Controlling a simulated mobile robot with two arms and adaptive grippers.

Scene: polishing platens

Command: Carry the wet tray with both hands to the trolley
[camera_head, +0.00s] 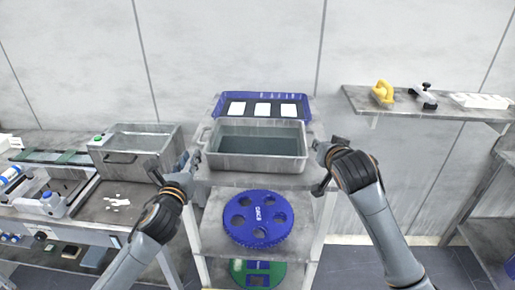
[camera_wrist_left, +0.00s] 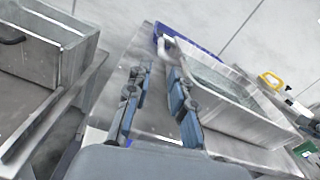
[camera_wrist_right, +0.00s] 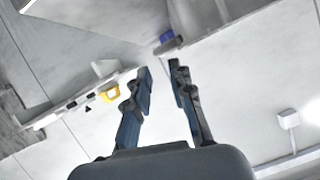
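The wet tray is a grey metal tray (camera_head: 254,163) with dark liquid inside. It rests level on top of a grey shelved stand (camera_head: 215,178). My left gripper (camera_head: 190,163) is open and empty just left of the tray's left end. In the left wrist view, the tray (camera_wrist_left: 235,115) lies just right of the open left fingers (camera_wrist_left: 155,78). My right gripper (camera_head: 320,165) is at the tray's right end. In the right wrist view its fingers (camera_wrist_right: 160,72) are apart with nothing between them. I cannot tell which stand is the trolley.
A blue rack (camera_head: 220,105) with white pads stands behind the tray. A blue disc (camera_head: 258,218) and a green plate (camera_head: 255,274) sit on lower shelves. Another metal tray (camera_head: 140,140) is on the left bench. A wall shelf (camera_head: 400,108) at right holds a yellow tool (camera_head: 383,93).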

